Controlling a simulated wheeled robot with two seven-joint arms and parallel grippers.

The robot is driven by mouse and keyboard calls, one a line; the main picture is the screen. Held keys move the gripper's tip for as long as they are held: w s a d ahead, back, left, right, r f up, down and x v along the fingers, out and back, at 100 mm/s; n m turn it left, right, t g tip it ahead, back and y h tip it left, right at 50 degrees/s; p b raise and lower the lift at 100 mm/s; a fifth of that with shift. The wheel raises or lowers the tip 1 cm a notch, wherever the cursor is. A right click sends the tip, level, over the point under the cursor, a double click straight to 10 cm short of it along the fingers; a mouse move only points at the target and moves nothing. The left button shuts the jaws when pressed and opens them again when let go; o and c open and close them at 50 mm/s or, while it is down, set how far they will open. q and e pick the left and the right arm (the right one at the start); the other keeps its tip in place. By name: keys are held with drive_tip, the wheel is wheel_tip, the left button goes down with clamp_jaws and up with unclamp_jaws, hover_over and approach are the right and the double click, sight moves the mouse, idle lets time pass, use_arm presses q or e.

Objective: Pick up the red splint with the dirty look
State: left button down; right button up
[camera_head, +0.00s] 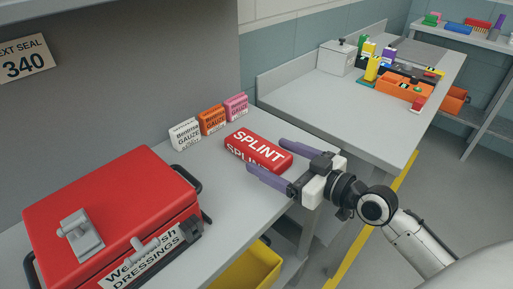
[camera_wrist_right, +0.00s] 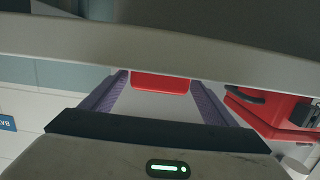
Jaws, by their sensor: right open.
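The red splint (camera_head: 258,150), a box-like roll with white "SPLINT" lettering, lies on the grey bench in the head view. My right gripper (camera_head: 265,156) is open, with its purple fingers reaching toward the splint from the right. One finger is near its far right side and the other near its front; I cannot tell whether they touch it. In the right wrist view the red splint (camera_wrist_right: 160,82) shows between the two purple fingers (camera_wrist_right: 158,92). My left gripper is not in view.
A red dressings case (camera_head: 110,205) stands on the bench (camera_head: 225,215) at the left. White, orange and pink gauze boxes (camera_head: 212,120) stand behind the splint. A yellow bin (camera_head: 250,268) is below the bench. Another bench (camera_head: 300,95) with orange trays is at the back right.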

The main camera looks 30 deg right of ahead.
sight(257, 149)
drive_tip(key=shift+f+p+x, duration=0.2)
drive_tip(key=shift+p+x, duration=0.25)
drive_tip(key=shift+x, duration=2.5)
drive_tip(key=shift+r, duration=0.1)
drive_tip(key=c, duration=1.1)
